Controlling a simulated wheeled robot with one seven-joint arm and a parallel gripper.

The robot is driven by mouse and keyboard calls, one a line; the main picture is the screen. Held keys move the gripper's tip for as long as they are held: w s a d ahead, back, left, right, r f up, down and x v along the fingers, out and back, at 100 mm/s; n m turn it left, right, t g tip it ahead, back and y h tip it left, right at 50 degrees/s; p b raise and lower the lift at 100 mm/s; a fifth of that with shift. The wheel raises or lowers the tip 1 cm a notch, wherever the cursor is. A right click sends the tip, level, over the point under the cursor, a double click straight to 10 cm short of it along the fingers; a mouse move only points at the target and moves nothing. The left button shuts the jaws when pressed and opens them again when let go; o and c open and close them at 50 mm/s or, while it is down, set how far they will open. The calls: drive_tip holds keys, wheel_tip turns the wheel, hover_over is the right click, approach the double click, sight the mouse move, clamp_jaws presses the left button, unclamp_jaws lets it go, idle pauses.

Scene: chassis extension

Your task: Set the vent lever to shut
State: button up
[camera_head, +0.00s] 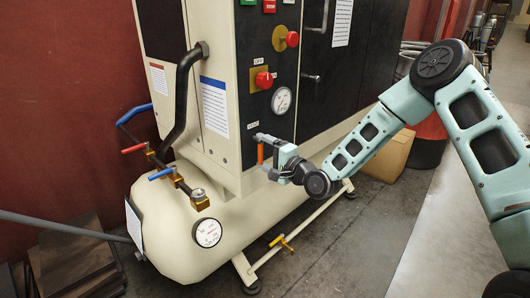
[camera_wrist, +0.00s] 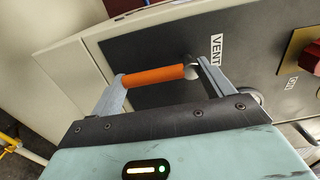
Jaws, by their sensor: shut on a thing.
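The vent lever has an orange grip (camera_wrist: 153,76) and a pale metal end near the VENT label (camera_wrist: 217,48) on the dark panel. In the wrist view the grip lies between the two fingers of my gripper (camera_wrist: 162,78), which is shut on it. In the head view my gripper (camera_head: 262,145) is at the lower part of the cabinet front, and the orange grip (camera_head: 260,154) hangs roughly downward below the label. The lever's pivot is partly hidden by a finger. No open or shut marks can be read.
Above the lever are a round gauge (camera_head: 281,100) and a red knob (camera_head: 264,80). A cream tank (camera_head: 168,240) with blue- and red-handled valves is at the left. A cardboard box (camera_head: 388,158) stands behind my arm. The floor at front right is clear.

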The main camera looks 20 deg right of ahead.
idle(0.3)
drive_tip(key=o, duration=1.3)
drive_tip(key=shift+o, duration=0.2)
drive_tip(key=v, duration=1.7)
drive_tip(key=shift+s+p, duration=0.2)
drive_tip(key=shift+p, duration=0.1)
drive_tip(key=shift+d, duration=0.1)
